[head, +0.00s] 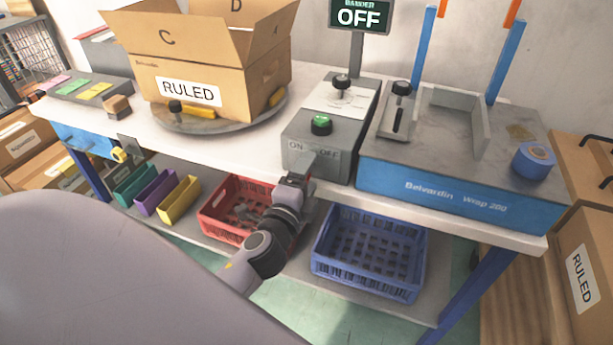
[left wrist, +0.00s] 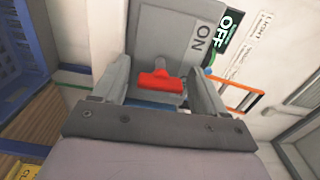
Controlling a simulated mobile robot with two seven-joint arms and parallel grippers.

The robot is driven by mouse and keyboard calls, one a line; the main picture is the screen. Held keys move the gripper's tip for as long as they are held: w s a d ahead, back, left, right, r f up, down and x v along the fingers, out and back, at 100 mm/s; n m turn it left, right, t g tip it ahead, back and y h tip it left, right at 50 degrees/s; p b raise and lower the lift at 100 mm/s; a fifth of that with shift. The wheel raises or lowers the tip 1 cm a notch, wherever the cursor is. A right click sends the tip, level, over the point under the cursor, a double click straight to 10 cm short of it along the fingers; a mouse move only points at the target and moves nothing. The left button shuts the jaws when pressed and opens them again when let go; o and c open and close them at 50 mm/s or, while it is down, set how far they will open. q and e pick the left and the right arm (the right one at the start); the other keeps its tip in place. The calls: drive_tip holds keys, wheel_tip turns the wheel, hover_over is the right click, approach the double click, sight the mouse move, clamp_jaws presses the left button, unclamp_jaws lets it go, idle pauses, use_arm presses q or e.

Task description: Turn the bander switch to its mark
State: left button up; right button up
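The bander sign (head: 359,17) reads OFF. My left gripper (head: 298,170) is at that front face, below the lettering, and hides the switch in the head view. In the left wrist view, the red bander switch (left wrist: 158,80) lies between the spread fingers of my left gripper (left wrist: 160,92), with a gap on each side. My right gripper is not in view.
A green button (head: 321,124) and a black knob (head: 342,82) are on the box top. A blue wrapping machine (head: 450,190) adjoins it on the right. An open carton (head: 205,90) sits on a turntable to the left. Red (head: 225,228) and blue (head: 365,258) crates are below.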

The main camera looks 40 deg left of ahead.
use_arm(q)
drive_tip(key=shift+s, duration=0.15)
drive_tip(key=b+v, duration=0.1)
drive_tip(key=v, duration=0.6)
idle(0.5)
